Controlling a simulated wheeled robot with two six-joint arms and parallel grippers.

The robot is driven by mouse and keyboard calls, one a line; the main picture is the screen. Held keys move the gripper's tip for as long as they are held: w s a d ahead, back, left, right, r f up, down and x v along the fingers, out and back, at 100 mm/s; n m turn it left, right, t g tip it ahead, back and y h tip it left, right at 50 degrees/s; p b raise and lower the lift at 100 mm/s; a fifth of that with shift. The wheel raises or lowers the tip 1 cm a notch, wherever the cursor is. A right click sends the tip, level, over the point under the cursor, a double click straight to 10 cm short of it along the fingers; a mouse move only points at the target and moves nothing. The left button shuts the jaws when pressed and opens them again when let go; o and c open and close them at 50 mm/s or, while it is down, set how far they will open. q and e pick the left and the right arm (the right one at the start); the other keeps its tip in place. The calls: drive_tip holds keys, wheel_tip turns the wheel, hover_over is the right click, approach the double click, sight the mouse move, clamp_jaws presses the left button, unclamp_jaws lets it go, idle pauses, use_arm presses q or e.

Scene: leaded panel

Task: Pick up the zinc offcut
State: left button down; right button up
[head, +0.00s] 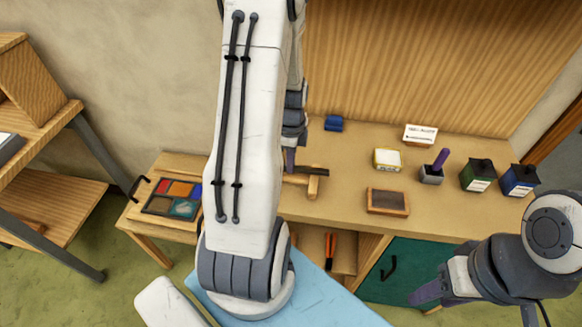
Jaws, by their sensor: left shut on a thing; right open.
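A dark grey flat strip (314,171), which looks like the zinc offcut, juts to the right from my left gripper (290,160) over the workbench. My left gripper is shut on it, though my own arm hides much of the fingers and the strip's left end. I cannot tell whether the strip touches the bench or the wooden mallet beside it. My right gripper (428,292) is open and empty, in front of the green cabinet door at the lower right.
The wooden mallet (313,187) lies on the workbench (345,210). A framed slate (388,201), yellowish block (388,159), pen holder (431,174), green box (478,175), blue box (519,180) and label card (420,134) stand rightward. A colour tray (172,197) sits left.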

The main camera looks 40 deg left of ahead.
use_arm(q)
drive_tip(key=shift+w+r, duration=0.1)
drive_tip(key=shift+r, duration=0.85)
drive_tip(key=d+r+b, duration=0.2)
drive_tip(key=d+r, duration=0.5)
drive_tip(key=d, duration=0.4)
drive_tip(key=shift+d, duration=0.35)
